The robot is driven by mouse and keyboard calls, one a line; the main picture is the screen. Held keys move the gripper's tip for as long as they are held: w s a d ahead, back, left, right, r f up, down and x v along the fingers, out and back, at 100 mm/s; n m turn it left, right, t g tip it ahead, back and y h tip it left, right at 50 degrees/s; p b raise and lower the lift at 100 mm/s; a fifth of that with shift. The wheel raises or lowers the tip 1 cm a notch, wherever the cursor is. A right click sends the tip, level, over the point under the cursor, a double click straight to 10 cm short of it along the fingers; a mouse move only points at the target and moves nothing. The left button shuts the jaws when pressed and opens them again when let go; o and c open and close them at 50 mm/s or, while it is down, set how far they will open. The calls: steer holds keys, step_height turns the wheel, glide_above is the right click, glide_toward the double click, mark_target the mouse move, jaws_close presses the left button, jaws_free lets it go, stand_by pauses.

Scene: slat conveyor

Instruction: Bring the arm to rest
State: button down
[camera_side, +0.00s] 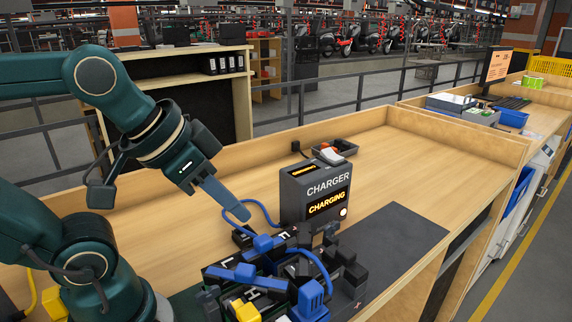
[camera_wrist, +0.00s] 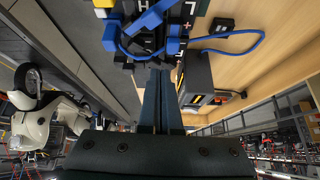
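My gripper (camera_side: 235,214) hangs at the end of my arm, left of the charger and above the wooden bench. In the wrist view its two fingers (camera_wrist: 160,72) lie side by side, with nothing seen between them. The grey charger (camera_side: 315,190) stands upright on the bench and its lit display reads CHARGING; its side also shows in the wrist view (camera_wrist: 196,78). A blue cable (camera_side: 270,211) runs from beside the charger to a black lettered fixture (camera_side: 222,272). The fixture carries several blue plugs (camera_side: 311,297). My fingertips look apart from the charger and fixture.
A dark mat (camera_side: 396,238) lies right of the fixture. Yellow pieces (camera_side: 245,310) sit at its front. A small tray (camera_side: 339,148) lies behind the charger. The wooden bench (camera_side: 420,170) is clear to the right, with a raised rim at the back.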

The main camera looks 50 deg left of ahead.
steer(key=c, duration=1.4)
jaws_free()
steer(key=s+f, duration=0.1)
steer(key=s+f+g, duration=0.1)
steer(key=f, duration=0.1)
steer(key=shift+a+f, duration=0.15)
steer(key=o, duration=0.6)
steer(key=shift+s+f+n, duration=0.25)
steer(key=shift+s+n, duration=0.1)
steer(key=shift+n, duration=0.05)
steer(key=o, duration=0.8)
steer(key=r, duration=0.1)
steer(key=r+g, duration=0.1)
steer(key=shift+s+d+r, duration=0.1)
steer(key=shift+d+r, duration=0.15)
steer(key=shift+r, duration=0.1)
step_height(320, 180, up, 7)
steer(key=w+d+g+h, duration=0.1)
steer(key=w, duration=0.1)
steer(key=x, duration=1)
steer(key=shift+s+f, duration=0.2)
steer(key=shift+s, duration=0.15)
